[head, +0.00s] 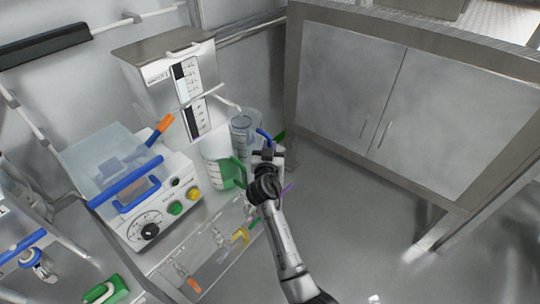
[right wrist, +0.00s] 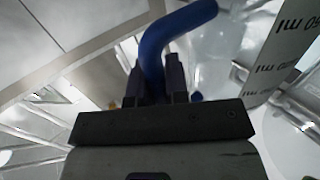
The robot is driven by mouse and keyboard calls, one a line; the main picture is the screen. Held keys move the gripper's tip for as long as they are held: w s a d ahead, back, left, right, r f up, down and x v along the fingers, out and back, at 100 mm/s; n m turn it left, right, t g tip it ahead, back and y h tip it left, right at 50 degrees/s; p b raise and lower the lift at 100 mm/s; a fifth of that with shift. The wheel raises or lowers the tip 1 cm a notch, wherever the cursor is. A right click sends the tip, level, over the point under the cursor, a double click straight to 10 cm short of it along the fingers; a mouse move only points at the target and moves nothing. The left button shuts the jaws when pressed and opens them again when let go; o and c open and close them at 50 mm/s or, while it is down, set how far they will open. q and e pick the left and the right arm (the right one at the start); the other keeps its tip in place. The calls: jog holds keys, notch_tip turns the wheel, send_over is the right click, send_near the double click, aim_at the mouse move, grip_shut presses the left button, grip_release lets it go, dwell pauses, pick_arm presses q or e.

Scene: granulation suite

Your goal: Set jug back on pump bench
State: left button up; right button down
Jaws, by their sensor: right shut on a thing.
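A clear jug (head: 241,128) with a blue handle (head: 264,136) is at the right end of the pump bench (head: 215,262), behind a white jug (head: 215,170) with a green handle. My right gripper (head: 266,156) is shut on the blue handle. In the right wrist view, the handle (right wrist: 178,28) passes between the fingers (right wrist: 160,80), and the marked jug wall (right wrist: 283,55) shows at the right. The jug looks about upright. Its base is hidden, so I cannot tell whether it touches the bench. My left gripper is not in view.
A pump with dial and buttons (head: 155,215) and a tall dosing unit (head: 165,75) stand left of the jugs. Small coloured fittings (head: 240,236) lie at the bench front. A steel cabinet (head: 390,110) is at right, with open floor (head: 360,240) before it.

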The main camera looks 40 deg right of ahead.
jog(key=shift+f, duration=1.15)
jog(key=shift+f+b, duration=0.1)
jog(key=shift+b, duration=0.25)
